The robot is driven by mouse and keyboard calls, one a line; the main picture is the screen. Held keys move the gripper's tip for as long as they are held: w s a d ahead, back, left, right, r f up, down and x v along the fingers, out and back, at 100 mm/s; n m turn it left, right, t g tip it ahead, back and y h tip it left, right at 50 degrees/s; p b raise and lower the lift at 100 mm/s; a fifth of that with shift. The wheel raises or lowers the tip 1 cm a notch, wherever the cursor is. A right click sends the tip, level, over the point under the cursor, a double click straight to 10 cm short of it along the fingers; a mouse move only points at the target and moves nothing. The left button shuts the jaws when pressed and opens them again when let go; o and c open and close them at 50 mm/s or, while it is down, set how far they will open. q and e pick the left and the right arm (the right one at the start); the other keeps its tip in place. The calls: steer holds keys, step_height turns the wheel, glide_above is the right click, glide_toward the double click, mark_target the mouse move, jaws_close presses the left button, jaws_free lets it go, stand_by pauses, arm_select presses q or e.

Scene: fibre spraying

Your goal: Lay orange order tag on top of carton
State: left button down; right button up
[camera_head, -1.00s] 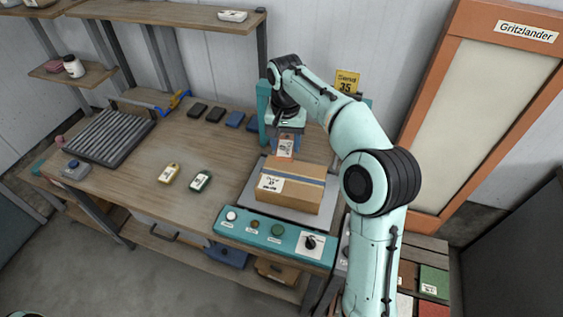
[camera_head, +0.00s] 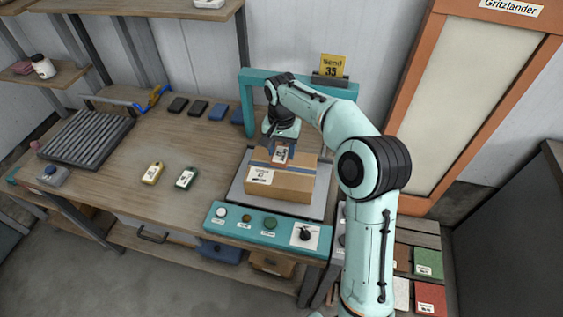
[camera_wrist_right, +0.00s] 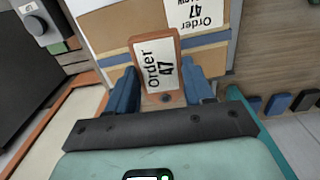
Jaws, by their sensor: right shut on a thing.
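The orange order tag (camera_wrist_right: 159,66) has a white label reading "Order 47" in the right wrist view. It also shows in the head view (camera_head: 281,154). My right gripper (camera_wrist_right: 163,88) is shut on the tag near its lower end. The carton (camera_head: 281,181) is brown with a blue stripe and a white label, and sits on a grey plate of the teal machine. The tag is over the carton's top in both views; I cannot tell whether it touches. The carton's own label (camera_wrist_right: 196,14) also reads "Order 47". My left gripper is not in view.
A teal control panel (camera_head: 262,229) with buttons and a knob lies in front of the carton. A teal frame (camera_head: 248,92) stands behind it. Yellow (camera_head: 153,172) and green (camera_head: 186,178) tags lie on the wooden table (camera_head: 120,200) to the left. Dark and blue pieces lie farther back.

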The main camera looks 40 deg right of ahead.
mark_target(282, 161)
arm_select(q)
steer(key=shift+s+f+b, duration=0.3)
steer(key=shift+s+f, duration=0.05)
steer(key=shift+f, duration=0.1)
arm_select(e)
steer(key=shift+f, duration=2.7)
steer(key=shift+f, duration=0.2)
steer(key=o, duration=1)
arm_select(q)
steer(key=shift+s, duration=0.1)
arm_select(e)
steer(key=shift+r, duration=0.1)
step_height(282, 161, up, 12)
steer(key=shift+r+p, duration=0.1)
steer(key=shift+p, duration=0.85)
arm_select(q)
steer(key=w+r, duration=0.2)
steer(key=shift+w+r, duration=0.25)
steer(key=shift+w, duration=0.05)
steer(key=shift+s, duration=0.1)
